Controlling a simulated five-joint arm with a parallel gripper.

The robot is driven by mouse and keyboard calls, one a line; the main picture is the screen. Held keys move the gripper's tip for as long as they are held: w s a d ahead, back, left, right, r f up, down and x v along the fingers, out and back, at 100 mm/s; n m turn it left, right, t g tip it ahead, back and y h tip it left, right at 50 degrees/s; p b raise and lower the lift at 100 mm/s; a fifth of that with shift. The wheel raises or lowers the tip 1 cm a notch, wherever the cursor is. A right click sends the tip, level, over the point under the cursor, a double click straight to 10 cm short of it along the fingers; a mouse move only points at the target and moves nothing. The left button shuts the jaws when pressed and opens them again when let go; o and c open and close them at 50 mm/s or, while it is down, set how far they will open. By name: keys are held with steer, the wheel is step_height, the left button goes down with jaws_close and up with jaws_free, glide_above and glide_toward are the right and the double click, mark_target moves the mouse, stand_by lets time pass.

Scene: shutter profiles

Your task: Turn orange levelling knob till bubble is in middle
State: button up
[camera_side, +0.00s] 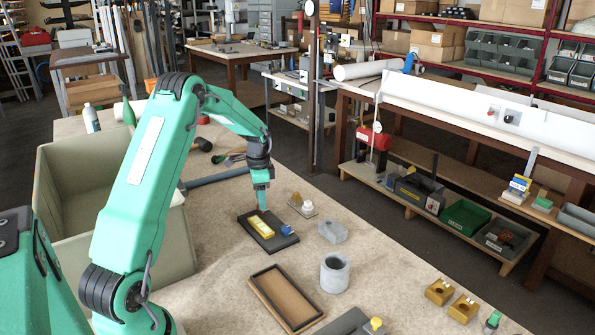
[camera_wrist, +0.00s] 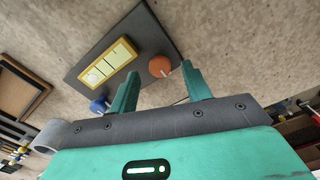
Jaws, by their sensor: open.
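A dark plate (camera_side: 287,243) lies on the bench and carries a yellow spirit level (camera_side: 261,227) and a blue knob (camera_side: 288,230). In the wrist view the level (camera_wrist: 122,47) has a pale window with dark marks. A round whitish spot, apparently the bubble (camera_wrist: 94,76), sits at its lower-left end, away from the middle. The orange knob (camera_wrist: 158,68) stands beside the level; I cannot make it out in the side view. My gripper (camera_side: 262,206) is over the plate's far part, pointing down. In the wrist view its open fingers (camera_wrist: 163,74) appear on either side of the orange knob, contact unclear.
A grey block (camera_side: 333,231), a grey cylinder (camera_side: 334,273) and a brown tray (camera_side: 256,286) are to the right and nearer. A small plate with a white knob (camera_side: 307,206) is close behind. A large beige bin (camera_side: 60,165) stands left.

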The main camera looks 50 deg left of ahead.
steer(key=shift+f, duration=0.85)
steer(key=c, duration=1)
